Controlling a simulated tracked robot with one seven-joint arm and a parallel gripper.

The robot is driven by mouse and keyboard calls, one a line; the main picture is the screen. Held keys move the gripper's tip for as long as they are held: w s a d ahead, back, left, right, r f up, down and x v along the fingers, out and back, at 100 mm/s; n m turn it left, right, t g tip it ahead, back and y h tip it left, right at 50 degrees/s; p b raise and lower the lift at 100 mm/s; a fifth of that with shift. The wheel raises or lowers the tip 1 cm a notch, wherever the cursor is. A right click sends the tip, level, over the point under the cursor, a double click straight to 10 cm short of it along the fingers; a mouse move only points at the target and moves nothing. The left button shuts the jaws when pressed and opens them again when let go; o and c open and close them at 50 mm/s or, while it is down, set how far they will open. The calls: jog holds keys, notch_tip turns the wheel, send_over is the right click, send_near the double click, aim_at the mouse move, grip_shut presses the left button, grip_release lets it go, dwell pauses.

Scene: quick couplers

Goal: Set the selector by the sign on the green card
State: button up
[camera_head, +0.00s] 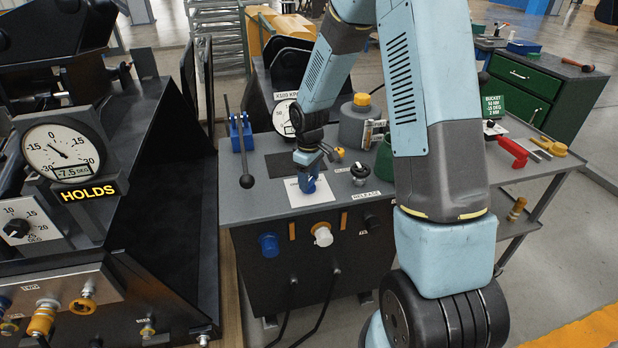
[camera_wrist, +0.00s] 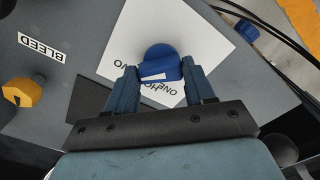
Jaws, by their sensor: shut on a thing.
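My gripper (camera_head: 308,184) points down at the console top and is shut on a blue knob (camera_wrist: 160,56). The knob sits on a white plate (camera_wrist: 190,35) with upside-down lettering, partly hidden, of which "ONE HO" shows. A white mark on the knob faces my gripper in the wrist view. The white plate (camera_head: 297,196) also shows in the head view. The green card (camera_head: 493,107) stands at the right; its small print seems to read "BUCKET", "50 MM", "-15 DEG", "2 MM". A black dial knob (camera_head: 16,228) on a degree scale is at the far left.
A gauge (camera_head: 62,150) shows -7.5 DEG above a "HOLDS" sign (camera_head: 90,192). A yellow knob (camera_wrist: 22,92) is near the "BLEED" label (camera_wrist: 41,47).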

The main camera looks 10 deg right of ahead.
jog(key=shift+w, duration=0.15)
jog(key=o, duration=1)
jog(key=shift+o, duration=0.2)
notch_tip(320, 180, up, 14)
jog(key=shift+f, duration=0.15)
jog(key=s+d+r+m+t, duration=0.3)
jog(key=s+d+r+m, duration=0.1)
jog(key=s+r, duration=0.95)
jog(key=s+d+r+m+t, duration=0.1)
jog(key=s+r+m, duration=0.1)
jog(key=s, duration=0.5)
jog(key=s+d+r+m+t, duration=0.1)
jog(key=s+d+r+m, duration=0.1)
jog(key=s, duration=0.6)
jog(key=shift+r+m+t, duration=0.3)
jog(key=shift+r+m, duration=0.25)
jog(key=shift+m, duration=0.05)
